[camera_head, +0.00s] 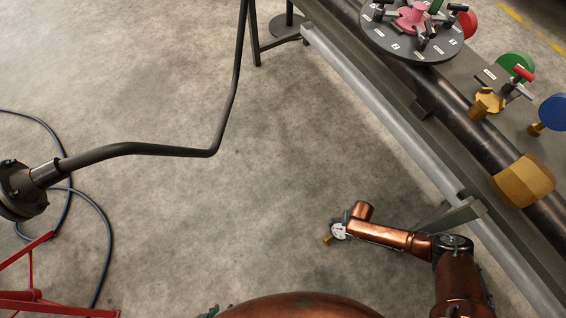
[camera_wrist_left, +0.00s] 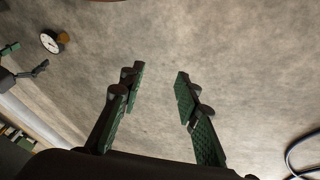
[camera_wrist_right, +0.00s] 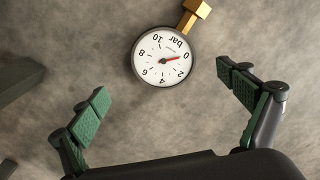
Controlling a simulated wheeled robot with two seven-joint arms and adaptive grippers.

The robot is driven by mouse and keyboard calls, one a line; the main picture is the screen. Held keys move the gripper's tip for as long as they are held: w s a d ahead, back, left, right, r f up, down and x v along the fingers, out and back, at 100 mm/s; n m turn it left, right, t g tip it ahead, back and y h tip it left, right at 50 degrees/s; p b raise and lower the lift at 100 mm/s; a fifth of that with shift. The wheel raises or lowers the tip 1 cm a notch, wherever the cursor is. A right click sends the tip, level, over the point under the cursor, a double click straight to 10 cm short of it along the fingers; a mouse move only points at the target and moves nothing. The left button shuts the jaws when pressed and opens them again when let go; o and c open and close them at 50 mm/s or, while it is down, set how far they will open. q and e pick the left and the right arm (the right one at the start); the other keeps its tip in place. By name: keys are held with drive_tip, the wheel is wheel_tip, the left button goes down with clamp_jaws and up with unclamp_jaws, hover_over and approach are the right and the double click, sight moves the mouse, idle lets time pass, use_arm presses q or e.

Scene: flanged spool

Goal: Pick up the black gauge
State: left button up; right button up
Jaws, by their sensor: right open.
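The black gauge (camera_wrist_right: 163,56) has a white dial marked "bar", a black rim and a brass stem. It shows in the head view (camera_head: 338,231) beside my right wrist and at upper left in the left wrist view (camera_wrist_left: 52,42). My right gripper (camera_wrist_right: 163,84) is open, its green-padded fingers spread to either side of the gauge's near edge, not visibly touching it. In the head view my right wrist hides most of this gripper. My left gripper (camera_wrist_left: 158,77) is open and empty over bare floor; only a small bit shows at the head view's bottom edge (camera_head: 212,311).
A dark pipe (camera_head: 465,105) on a grey bench runs along the right, with a labelled round plate (camera_head: 378,38) and coloured handwheels. A bent black rod (camera_head: 150,149), a hose and a red frame (camera_head: 35,300) are at left.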

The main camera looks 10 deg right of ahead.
sight(341, 231)
drive_tip(key=shift+d+f, duration=0.15)
drive_tip(key=shift+f, duration=0.05)
drive_tip(key=shift+f+b, duration=0.95)
drive_tip(key=shift+f, duration=0.45)
drive_tip(key=f+b, duration=0.1)
drive_tip(key=f, duration=0.1)
drive_tip(key=a+f+b, duration=0.1)
drive_tip(key=shift+s+f+b, duration=0.15)
drive_tip(key=shift+s+b, duration=0.15)
drive_tip(key=shift+w+f+b, duration=0.15)
drive_tip(key=shift+f+b, duration=0.5)
drive_tip(key=shift+f, duration=0.2)
use_arm(q)
wheel_tip(341, 231, down, 8)
drive_tip(key=w+t, duration=0.2)
drive_tip(key=t, duration=0.1)
drive_tip(key=shift+w+t, duration=0.15)
drive_tip(key=shift+t, duration=0.25)
drive_tip(key=shift+a+r, duration=0.1)
use_arm(e)
drive_tip(key=c, duration=1.6)
